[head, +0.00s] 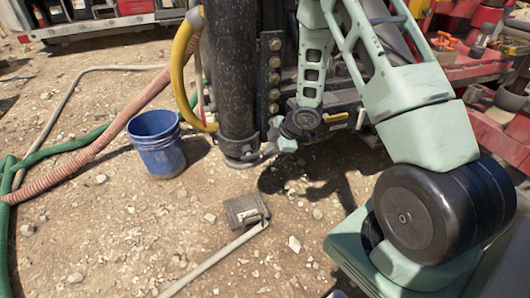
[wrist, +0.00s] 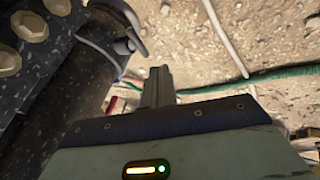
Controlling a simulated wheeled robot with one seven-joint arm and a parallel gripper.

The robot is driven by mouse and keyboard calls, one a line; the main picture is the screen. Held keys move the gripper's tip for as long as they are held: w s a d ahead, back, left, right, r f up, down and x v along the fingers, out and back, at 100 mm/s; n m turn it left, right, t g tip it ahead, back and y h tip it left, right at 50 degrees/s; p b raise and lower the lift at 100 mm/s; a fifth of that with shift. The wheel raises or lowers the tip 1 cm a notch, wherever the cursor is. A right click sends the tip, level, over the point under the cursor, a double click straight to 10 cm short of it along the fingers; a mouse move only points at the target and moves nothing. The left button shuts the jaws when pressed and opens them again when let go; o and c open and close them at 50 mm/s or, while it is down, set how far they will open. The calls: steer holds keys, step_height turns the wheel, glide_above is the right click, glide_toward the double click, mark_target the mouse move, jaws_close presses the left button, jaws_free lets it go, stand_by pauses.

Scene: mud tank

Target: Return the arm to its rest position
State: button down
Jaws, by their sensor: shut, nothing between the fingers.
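My gripper (wrist: 160,72) shows in the wrist view with its grey fingers together and nothing held between them. The ground lies beyond the fingertips. A dark speckled pipe (wrist: 88,75) with a bolted plate fills the left of that view, close beside my gripper. In the head view my pale green arm rises from the lower right and bends down to its wrist beside the foot of the upright pipe (head: 230,75). The fingers are hard to make out there, and I cannot tell whether they touch the pipe.
A blue bucket (head: 157,142) stands left of the pipe. A yellow hose (head: 181,62), a pink ribbed hose (head: 125,122) and a green hose (head: 62,154) run at left. Red machinery (head: 470,60) stands at right. Gravel ground is open at front left.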

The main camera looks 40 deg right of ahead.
steer(key=shift+s+d+r, duration=0.1)
steer(key=shift+s+r, duration=0.1)
steer(key=shift+r, duration=0.1)
steer(key=s+a+r+m+g+h, duration=0.15)
steer(key=s+a+r, duration=0.25)
steer(key=a+r, duration=0.45)
steer(key=s+a+r+m+g, duration=0.1)
steer(key=s+a+r+m, duration=0.2)
steer(key=a+r, duration=0.55)
steer(key=s+a+r+m+g, duration=0.1)
steer(key=s+a+r+g, duration=0.1)
steer(key=s+a, duration=0.65)
steer(key=s+a+r+m+g, duration=0.1)
steer(key=s+a+r, duration=0.15)
steer(key=s, duration=1.15)
step_height(320, 180, up, 14)
steer(key=p, duration=1.4)
steer(key=shift+w+a, duration=0.15)
steer(key=shift+w, duration=0.15)
